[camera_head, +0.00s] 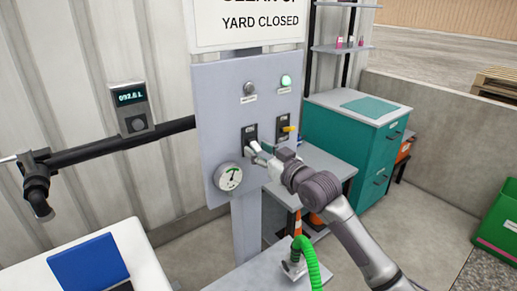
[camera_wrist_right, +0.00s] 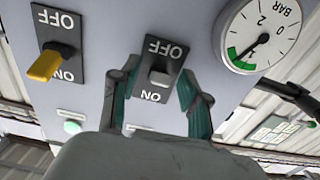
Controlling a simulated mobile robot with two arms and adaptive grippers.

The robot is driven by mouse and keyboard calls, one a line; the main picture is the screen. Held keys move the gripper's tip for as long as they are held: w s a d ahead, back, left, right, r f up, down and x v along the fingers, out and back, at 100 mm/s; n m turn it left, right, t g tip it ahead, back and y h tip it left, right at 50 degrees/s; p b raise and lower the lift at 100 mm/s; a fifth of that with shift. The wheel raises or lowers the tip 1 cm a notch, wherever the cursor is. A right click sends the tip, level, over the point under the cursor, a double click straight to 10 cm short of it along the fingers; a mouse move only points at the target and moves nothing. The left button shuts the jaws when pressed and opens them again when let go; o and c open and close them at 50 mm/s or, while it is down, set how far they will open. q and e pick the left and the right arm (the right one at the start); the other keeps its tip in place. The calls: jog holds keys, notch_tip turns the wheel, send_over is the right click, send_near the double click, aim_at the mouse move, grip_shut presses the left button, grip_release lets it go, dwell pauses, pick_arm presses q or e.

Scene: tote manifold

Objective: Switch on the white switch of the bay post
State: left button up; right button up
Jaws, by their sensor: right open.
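The bay post's grey panel (camera_head: 215,120) carries two black switch plates. The white switch (camera_wrist_right: 161,76) shows in the wrist view as a short pale lever on a plate marked OFF and ON, upside down in this picture. I cannot tell its lever position for sure. My right gripper (camera_wrist_right: 158,100) is open, with one finger on each side of this switch; contact is unclear. In the head view, my right gripper (camera_head: 258,150) is at the left switch plate (camera_head: 250,133) and hides its lower part. My left gripper is not in view.
A yellow switch (camera_head: 288,128) is beside it, under a lit green lamp (camera_head: 286,80). The lamp (camera_head: 250,88) above the white switch looks unlit. A pressure gauge (camera_head: 229,177) sits lower left on the panel. A black pipe (camera_head: 95,147) runs left, and a teal cabinet (camera_head: 345,140) stands right.

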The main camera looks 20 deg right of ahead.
aim_at(255, 144)
jog(key=shift+w+a, duration=0.1)
jog(key=shift+w, duration=0.15)
grip_shut()
notch_tip(255, 144, up, 2)
jog(key=g+h+p, duration=0.1)
jog(key=g+p, duration=0.2)
jog(key=p, duration=0.8)
jog(key=shift+s+r, duration=0.15)
jog(key=g+p, duration=0.1)
jog(key=p, duration=0.3)
jog(key=g+h+p, duration=0.1)
jog(key=g+p, duration=0.1)
jog(key=p, duration=0.2)
jog(key=r+g+h+p, duration=0.1)
jog(key=g+p, duration=0.1)
jog(key=p, duration=0.2)
jog(key=shift+w+f+g+h+p, duration=0.1)
jog(key=shift+w+g+h+p, duration=0.15)
jog(key=shift+g+p, duration=0.7)
